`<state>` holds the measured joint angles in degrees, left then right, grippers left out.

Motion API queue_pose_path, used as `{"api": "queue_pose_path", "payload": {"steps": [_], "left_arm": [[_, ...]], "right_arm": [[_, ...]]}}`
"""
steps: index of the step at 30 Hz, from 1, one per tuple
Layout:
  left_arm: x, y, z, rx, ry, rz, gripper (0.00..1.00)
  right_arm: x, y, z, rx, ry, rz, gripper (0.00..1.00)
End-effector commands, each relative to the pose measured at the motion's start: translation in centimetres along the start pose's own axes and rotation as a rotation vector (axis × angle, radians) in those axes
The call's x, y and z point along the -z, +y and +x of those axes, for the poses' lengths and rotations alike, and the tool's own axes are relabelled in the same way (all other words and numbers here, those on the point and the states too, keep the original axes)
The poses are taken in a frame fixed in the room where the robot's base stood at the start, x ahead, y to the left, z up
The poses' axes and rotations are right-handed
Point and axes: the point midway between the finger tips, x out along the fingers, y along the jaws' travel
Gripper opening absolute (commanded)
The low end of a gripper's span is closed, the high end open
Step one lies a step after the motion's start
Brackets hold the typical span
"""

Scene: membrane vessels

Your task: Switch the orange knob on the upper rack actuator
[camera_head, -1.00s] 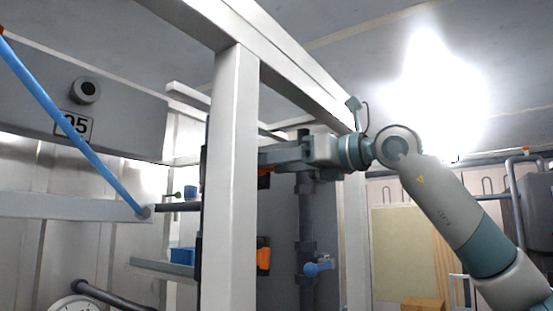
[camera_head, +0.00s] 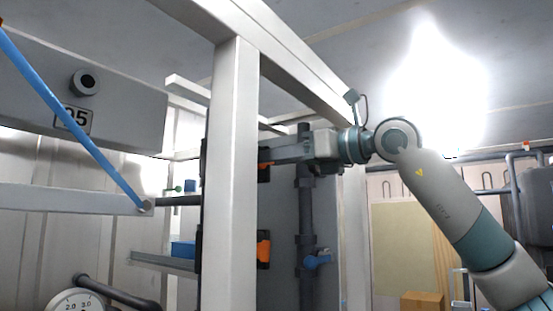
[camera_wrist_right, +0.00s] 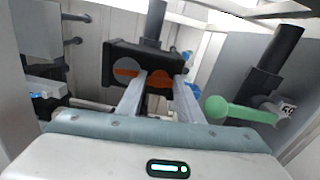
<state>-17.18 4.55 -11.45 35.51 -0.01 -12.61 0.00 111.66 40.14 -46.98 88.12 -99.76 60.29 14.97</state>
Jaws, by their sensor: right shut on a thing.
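The upper rack actuator is a dark box (camera_wrist_right: 190,62) on a vertical pipe in the right wrist view. Its orange knob (camera_wrist_right: 160,84) lies between the two fingers of my right gripper (camera_wrist_right: 160,78), which is shut on it. In the head view my right gripper (camera_head: 272,153) reaches in from the right, behind the white post. Only a small orange patch (camera_head: 264,174) shows just under the fingers there. The post hides most of the actuator. My left gripper is in neither view.
A white post (camera_head: 230,180) stands left of my gripper. A lower orange knob (camera_head: 263,249) and a blue valve handle (camera_head: 318,261) sit below. A green handle (camera_wrist_right: 240,110) is close on the right in the wrist view.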

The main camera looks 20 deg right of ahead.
Motion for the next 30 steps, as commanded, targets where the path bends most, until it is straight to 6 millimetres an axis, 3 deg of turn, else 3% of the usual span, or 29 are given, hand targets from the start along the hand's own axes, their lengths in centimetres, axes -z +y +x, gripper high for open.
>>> {"api": "queue_pose_path", "payload": {"steps": [30], "left_arm": [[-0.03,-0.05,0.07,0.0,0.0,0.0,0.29]], "right_arm": [[0.08,0.32,0.0,0.0,0.0,-0.878,0.1]]}}
